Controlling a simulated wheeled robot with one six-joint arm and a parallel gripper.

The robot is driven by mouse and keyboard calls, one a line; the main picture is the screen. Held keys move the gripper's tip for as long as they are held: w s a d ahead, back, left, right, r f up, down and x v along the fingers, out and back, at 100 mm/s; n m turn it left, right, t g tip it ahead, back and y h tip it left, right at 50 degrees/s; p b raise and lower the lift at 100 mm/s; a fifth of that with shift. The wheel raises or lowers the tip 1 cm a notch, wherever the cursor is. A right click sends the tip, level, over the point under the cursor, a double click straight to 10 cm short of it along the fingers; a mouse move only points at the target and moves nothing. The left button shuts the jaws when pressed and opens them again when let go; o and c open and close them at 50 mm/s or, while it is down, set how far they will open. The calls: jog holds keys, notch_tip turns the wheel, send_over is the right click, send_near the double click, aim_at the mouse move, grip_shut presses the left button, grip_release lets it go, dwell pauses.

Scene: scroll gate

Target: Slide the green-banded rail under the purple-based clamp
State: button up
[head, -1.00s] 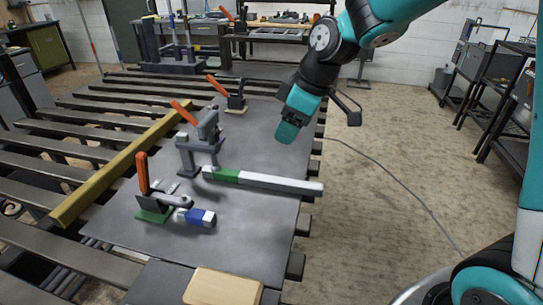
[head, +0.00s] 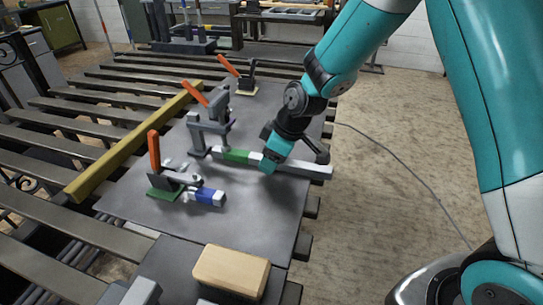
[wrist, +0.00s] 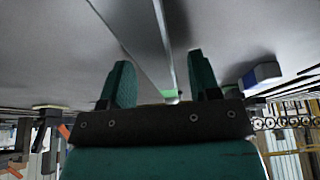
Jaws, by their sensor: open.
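The green-banded rail (head: 306,170) is a long grey bar with a green band and white sections near its left end. It lies across the dark plate, its right end reaching past the plate's edge. My gripper (head: 268,166) is over the rail just right of the green band. In the wrist view the open fingers (wrist: 160,70) are on either side of the rail (wrist: 150,45); contact cannot be told. A grey clamp (head: 212,118) with an orange handle stands by the rail's left end. I cannot make out a purple base on any clamp.
A green-based clamp (head: 163,186) with a raised orange handle stands in front, beside a blue-banded piece (head: 207,196). A yellow-based clamp (head: 245,85) stands farther back. A yellow beam (head: 130,150) runs along the left. A wooden block (head: 231,270) lies at the front.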

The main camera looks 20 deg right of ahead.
grip_shut()
jog(key=shift+w+d+p, duration=0.25)
jog(key=shift+w+d, duration=1.05)
jog(key=shift+w, duration=0.65)
jog(key=shift+w+d+p, duration=0.2)
jog(key=shift+w+d, duration=1.1)
jog(key=shift+w, duration=0.65)
jog(key=shift+w+d+p, duration=0.25)
jog(key=shift+w+d, duration=1.05)
jog(key=shift+w, duration=0.65)
grip_release()
